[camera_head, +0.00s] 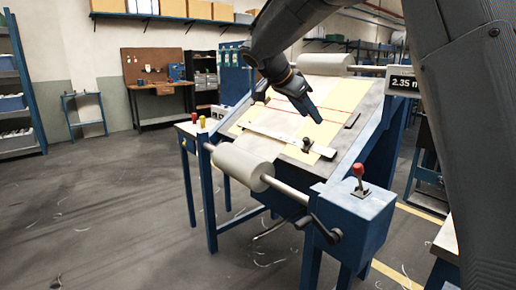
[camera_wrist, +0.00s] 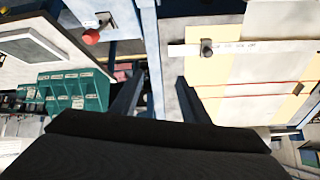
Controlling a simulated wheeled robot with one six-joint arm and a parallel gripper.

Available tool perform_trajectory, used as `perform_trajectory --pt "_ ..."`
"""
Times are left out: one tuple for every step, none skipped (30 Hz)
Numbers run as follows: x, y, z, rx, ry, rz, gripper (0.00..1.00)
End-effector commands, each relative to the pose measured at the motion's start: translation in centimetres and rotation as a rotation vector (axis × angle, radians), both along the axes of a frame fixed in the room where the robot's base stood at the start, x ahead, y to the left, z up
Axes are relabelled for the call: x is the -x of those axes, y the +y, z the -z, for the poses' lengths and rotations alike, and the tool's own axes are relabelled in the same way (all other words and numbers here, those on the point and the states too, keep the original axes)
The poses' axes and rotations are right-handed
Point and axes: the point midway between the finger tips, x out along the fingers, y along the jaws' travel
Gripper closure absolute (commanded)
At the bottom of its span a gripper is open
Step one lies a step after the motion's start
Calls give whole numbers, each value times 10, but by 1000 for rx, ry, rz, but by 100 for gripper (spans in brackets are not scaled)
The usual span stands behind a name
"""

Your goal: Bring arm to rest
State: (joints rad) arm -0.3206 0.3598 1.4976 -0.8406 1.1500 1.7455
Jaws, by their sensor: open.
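My gripper (camera_head: 303,107) hangs from my arm above the sloping panel of a blue-framed machine, with its fingers pointing down to the right. In the wrist view its two dark fingers (camera_wrist: 157,98) stand apart with nothing between them. Cream and yellow fabric with red lines (camera_head: 312,128) lies on the panel below. A white bar (camera_head: 277,137) with a dark knob (camera_head: 306,144) lies across it. The bar (camera_wrist: 232,47) and the fabric (camera_wrist: 250,74) also show in the wrist view, right of the fingers. The gap between fingertips and fabric is hard to judge.
A pale roll (camera_head: 240,166) and a black crank (camera_head: 318,229) are at the machine's front. A red-knobbed lever (camera_head: 358,170) stands on a blue box (camera_head: 354,210). A display (camera_head: 402,81) reads 2.35 m. Green bins (camera_wrist: 75,90) show in the wrist view. Floor at left is open.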

Motion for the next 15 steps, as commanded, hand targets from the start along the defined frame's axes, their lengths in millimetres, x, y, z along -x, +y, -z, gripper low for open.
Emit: perform_trajectory --pt "3 0 5 -1 15 -10 58" --pt "5 -1 9 -1 30 -19 58" --pt "8 -1 14 -2 48 -34 58" --pt "11 0 18 -3 64 -48 58" --pt "13 1 22 -4 78 -60 58" --pt "17 2 27 -5 98 -77 58" --pt "20 2 31 -5 114 -91 58" --pt "23 2 35 -8 129 -104 58" --pt "28 1 42 -9 153 -123 58" --pt "31 0 47 -11 170 -137 58" --pt "35 -1 53 -14 190 -150 58" --pt "41 -4 60 -17 216 -171 58" --pt "46 -6 67 -21 239 -188 58" --pt "51 -8 73 -25 260 -205 58" --pt "59 -11 82 -31 291 -229 58"
